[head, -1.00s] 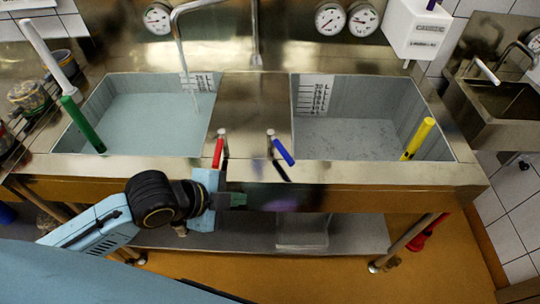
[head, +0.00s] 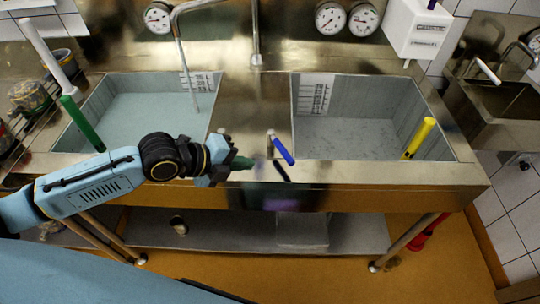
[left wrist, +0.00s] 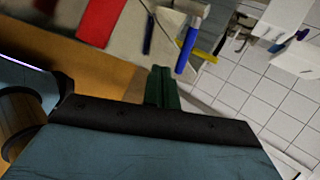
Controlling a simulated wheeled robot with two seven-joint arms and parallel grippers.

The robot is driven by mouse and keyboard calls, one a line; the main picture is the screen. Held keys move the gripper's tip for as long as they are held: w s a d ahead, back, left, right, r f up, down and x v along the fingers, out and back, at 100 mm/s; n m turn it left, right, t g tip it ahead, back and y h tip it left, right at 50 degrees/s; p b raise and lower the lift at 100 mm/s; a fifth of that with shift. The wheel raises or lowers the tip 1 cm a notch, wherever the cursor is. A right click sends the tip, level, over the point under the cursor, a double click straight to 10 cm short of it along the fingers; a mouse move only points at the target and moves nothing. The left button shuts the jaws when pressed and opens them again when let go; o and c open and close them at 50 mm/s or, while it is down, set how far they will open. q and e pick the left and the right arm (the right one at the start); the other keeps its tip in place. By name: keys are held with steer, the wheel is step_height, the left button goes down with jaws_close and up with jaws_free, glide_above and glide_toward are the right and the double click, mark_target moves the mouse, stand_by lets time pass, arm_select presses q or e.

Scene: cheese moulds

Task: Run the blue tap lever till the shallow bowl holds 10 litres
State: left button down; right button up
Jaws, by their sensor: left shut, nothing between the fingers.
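The blue tap lever (head: 283,150) stands tilted on the sink's front ledge, between two basins; it also shows in the left wrist view (left wrist: 187,50). My left gripper (head: 242,163) is just left of the lever, apart from it, with its green fingers (left wrist: 162,88) shut and empty. The left basin (head: 62,140) looks pale blue inside, and a thin line runs down from the spout (head: 180,50) into it. The right basin (head: 375,100) has a grey floor. Both have scales on their back walls, too small to read. I cannot tell which basin is the shallow bowl. My right gripper is out of view.
The red lever is hidden behind my left gripper in the head view; a red bar (left wrist: 102,20) shows close in the left wrist view. A green handle (head: 82,122) and a yellow handle (head: 418,138) stand in the basins' outer sides. Gauges (head: 330,18) line the back.

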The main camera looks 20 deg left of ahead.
mark_target(283, 155)
arm_select(q)
steer(key=x, duration=0.3)
steer(key=shift+w+d, duration=0.15)
steer(key=shift+w+d+r, duration=0.1)
steer(key=shift+w+d, duration=1)
steer(key=shift+w, duration=0.05)
steer(key=shift+w+d+p, duration=0.3)
steer(key=shift+w+d, duration=0.05)
steer(key=shift+r, duration=0.1)
steer(key=shift+w+d+r, duration=0.1)
steer(key=shift+w+d, duration=0.3)
steer(key=shift+d, duration=0.15)
steer(key=shift+w+d, duration=0.1)
steer(key=shift+d, duration=0.05)
